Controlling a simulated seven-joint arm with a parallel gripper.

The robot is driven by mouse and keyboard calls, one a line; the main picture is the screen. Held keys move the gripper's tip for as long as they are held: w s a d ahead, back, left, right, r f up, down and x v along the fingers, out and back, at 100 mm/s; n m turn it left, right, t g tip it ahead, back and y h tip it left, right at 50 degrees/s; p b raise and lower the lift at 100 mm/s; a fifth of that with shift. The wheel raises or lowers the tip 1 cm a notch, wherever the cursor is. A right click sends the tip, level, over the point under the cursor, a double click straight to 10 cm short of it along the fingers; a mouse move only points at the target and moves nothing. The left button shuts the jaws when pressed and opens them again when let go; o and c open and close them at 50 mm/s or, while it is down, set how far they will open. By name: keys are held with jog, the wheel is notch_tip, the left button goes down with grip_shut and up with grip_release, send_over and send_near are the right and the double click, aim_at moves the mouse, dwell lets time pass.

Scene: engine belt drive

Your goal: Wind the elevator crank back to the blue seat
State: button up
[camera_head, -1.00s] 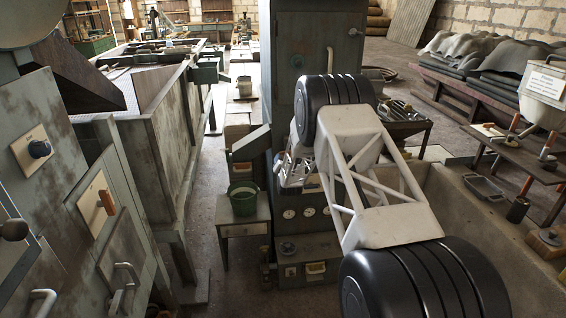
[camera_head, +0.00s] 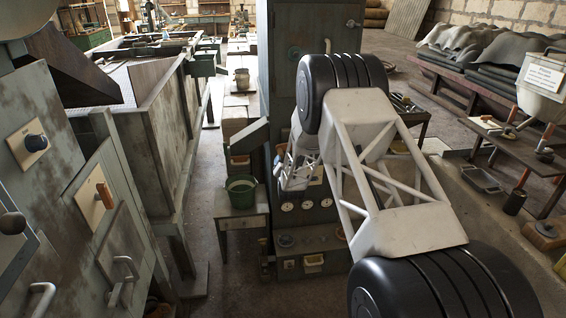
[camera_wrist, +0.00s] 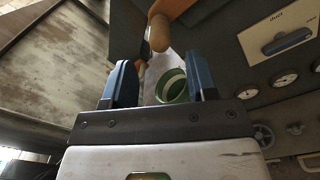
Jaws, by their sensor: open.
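In the wrist view, my gripper (camera_wrist: 158,68) is open, its two blue fingers apart with nothing gripped between them. A rounded wooden handle (camera_wrist: 160,32), which looks like the crank's grip, lies just beyond the fingertips, roughly in line with the gap. It does not appear to be held. More brown wood shows at the top edge behind it. I cannot make out a blue seat for the crank.
A green bucket (camera_head: 241,191) stands on a small table under a grey chute (camera_head: 249,136); it also shows between the fingers in the wrist view (camera_wrist: 172,86). A panel with a blue handle (camera_wrist: 287,41) and gauges is at right. A tall grey cabinet (camera_head: 312,35) stands behind my arm.

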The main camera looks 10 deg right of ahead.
dwell(0.5)
jog(key=m, duration=0.3)
jog(key=shift+w+f+m+t, duration=0.1)
jog(key=shift+m+t, duration=0.2)
jog(key=shift+m, duration=0.1)
jog(key=m, duration=0.4)
jog(key=shift+w+f+t, duration=0.1)
jog(key=shift+w+t, duration=0.05)
jog(key=shift+t, duration=0.15)
jog(key=m, duration=0.4)
jog(key=m+t, duration=0.1)
jog(key=m, duration=0.1)
jog(key=shift+f+m, duration=0.25)
jog(key=shift+m, duration=0.15)
jog(key=m, duration=0.4)
jog(key=shift+w+f+t, duration=0.1)
jog(key=shift+t, duration=0.3)
jog(key=m, duration=0.2)
jog(key=shift+f+m, duration=0.2)
jog(key=shift+m, duration=0.1)
jog(key=m+t, duration=0.1)
jog(key=m, duration=0.2)
jog(key=shift+f+m+y, duration=0.15)
jog(key=shift+m+y, duration=0.25)
jog(key=m, duration=0.3)
jog(key=shift+s+f, duration=0.15)
jog(key=shift+s, duration=0.1)
jog(key=shift+w, duration=0.1)
